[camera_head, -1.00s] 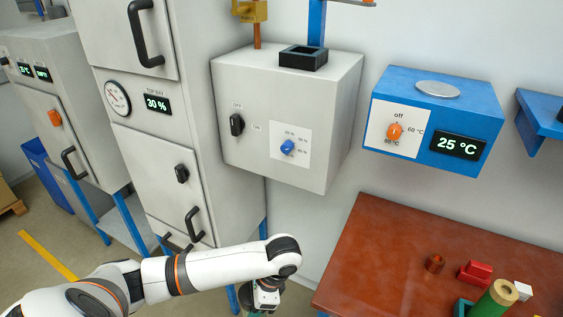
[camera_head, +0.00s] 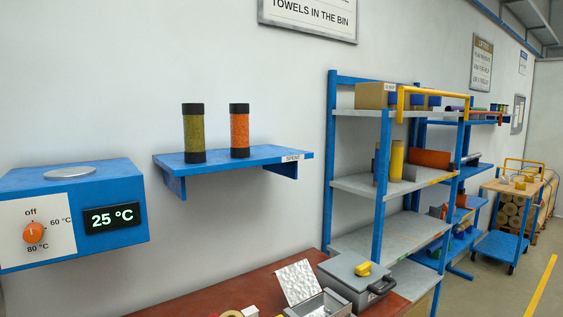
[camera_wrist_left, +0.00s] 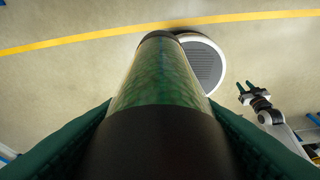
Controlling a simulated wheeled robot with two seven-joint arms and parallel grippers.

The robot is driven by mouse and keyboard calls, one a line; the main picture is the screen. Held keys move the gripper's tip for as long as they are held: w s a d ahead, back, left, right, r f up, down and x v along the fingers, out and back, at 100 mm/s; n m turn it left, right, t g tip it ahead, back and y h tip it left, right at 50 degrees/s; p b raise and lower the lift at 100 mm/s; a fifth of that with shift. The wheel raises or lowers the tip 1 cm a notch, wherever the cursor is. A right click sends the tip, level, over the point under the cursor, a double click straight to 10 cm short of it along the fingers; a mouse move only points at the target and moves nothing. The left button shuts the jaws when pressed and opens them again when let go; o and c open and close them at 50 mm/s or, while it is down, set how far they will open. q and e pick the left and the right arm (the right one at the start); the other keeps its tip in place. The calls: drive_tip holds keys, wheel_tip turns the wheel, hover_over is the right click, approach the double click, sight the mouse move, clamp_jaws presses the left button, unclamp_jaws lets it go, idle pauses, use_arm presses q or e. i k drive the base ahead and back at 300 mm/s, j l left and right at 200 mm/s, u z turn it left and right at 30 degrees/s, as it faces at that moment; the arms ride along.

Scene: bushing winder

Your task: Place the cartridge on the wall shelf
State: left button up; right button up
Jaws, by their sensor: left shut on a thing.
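The cartridge (camera_wrist_left: 158,78) fills the middle of the left wrist view. It has a black end cap near the camera and a clear, greenish body. My left gripper (camera_wrist_left: 160,112) is shut on it, with a dark green finger on each side. The blue wall shelf (camera_head: 262,155) is left of centre in the head view, with a small label that seems to read SPENT. An olive cartridge (camera_head: 194,134) and an orange cartridge (camera_head: 239,131) stand upright on it, both black-capped. My right gripper (camera_wrist_left: 246,87) shows in the left wrist view, its two fingers apart and empty.
A blue heater box (camera_head: 75,215) reading 25 °C is left of the shelf. A red-brown bench (camera_head: 200,298) below holds a grey case (camera_head: 350,280) and an open metal box. A blue-framed rack (camera_head: 379,165) stands to the right. The shelf's right part is free.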

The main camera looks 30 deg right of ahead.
sight(280, 152)
drive_tip(key=l, duration=0.65)
drive_tip(key=i+l+z, duration=0.15)
drive_tip(key=l, duration=1.1)
drive_tip(key=i+l+z, duration=0.1)
drive_tip(key=l, duration=0.55)
